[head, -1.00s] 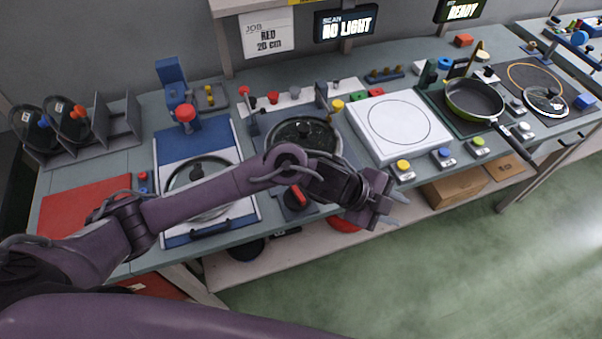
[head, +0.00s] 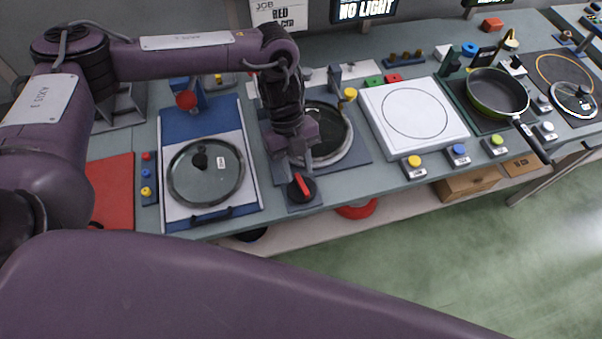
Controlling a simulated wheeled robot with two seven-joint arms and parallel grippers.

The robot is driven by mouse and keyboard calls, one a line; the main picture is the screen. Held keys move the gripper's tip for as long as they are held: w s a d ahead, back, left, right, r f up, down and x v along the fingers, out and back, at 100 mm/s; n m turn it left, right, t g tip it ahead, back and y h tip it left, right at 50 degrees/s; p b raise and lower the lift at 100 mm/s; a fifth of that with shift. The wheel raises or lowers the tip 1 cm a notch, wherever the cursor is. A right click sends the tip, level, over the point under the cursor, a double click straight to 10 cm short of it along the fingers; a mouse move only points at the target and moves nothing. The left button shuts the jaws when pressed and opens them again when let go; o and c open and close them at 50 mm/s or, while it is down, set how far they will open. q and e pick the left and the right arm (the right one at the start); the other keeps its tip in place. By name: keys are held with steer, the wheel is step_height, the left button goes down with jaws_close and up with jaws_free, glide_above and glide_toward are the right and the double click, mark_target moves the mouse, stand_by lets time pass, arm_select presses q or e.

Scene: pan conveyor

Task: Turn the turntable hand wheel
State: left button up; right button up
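The turntable hand wheel, a black disc with a red grip bar (head: 302,185), sits on a small grey plate at the front edge of the bench. The round dark turntable (head: 340,148) lies just behind it, partly hidden by my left arm. My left gripper (head: 299,166) points down just above and behind the hand wheel. Its fingers look apart, with nothing seen between them; whether they touch the red bar I cannot tell. My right gripper is out of view.
A glass lid (head: 206,172) lies on the white-and-blue station to the left. A white square plate (head: 447,140) and a frying pan (head: 497,94) are to the right. Buttons line the front edge. A red mat (head: 109,188) lies at far left.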

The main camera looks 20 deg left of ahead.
mark_target(301, 183)
arm_select(q)
steer(key=shift+p+x, duration=0.3)
steer(key=shift+x, duration=1.6)
jaws_close()
